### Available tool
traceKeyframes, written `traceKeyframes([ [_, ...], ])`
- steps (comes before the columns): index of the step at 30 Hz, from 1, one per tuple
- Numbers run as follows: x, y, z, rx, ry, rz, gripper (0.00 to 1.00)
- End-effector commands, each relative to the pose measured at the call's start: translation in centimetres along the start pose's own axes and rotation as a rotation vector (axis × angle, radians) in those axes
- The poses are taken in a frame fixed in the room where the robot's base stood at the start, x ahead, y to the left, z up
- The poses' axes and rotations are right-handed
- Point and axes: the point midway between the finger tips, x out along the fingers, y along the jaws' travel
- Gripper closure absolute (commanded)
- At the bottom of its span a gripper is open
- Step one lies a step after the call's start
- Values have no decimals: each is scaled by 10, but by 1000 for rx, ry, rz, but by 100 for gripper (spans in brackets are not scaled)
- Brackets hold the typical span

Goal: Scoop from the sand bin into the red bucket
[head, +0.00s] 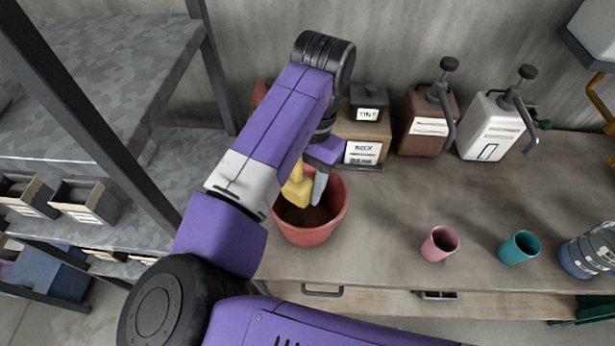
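The red bucket (335,222) stands on the workbench below my gripper, with dark brown material visible inside. A yellow scoop (296,194) hangs down at the bucket's mouth, over its left and back part. My gripper (314,182) points down over the bucket, with one grey finger showing beside the scoop. It appears shut on the scoop, though my arm hides the grip and the other finger. I cannot see what the scoop holds. I cannot pick out a sand bin for sure; my arm covers the bench behind and left of the bucket.
Behind the bucket are a labelled wooden box (362,130) and a dark TINT container (369,97). A brown pump jug (425,122) and white pump jug (490,125) stand along the wall. A pink cup (440,244) and teal cup (519,247) stand right. The bench between is clear.

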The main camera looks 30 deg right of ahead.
Motion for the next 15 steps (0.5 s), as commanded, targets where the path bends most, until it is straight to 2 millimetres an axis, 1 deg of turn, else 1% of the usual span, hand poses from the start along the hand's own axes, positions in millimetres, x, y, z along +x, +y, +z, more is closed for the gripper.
traceKeyframes([
  [1, 0, -3, 0, 1, -52, -8, 92],
  [15, -3, -2, -13, 1, -497, -6, 92],
])
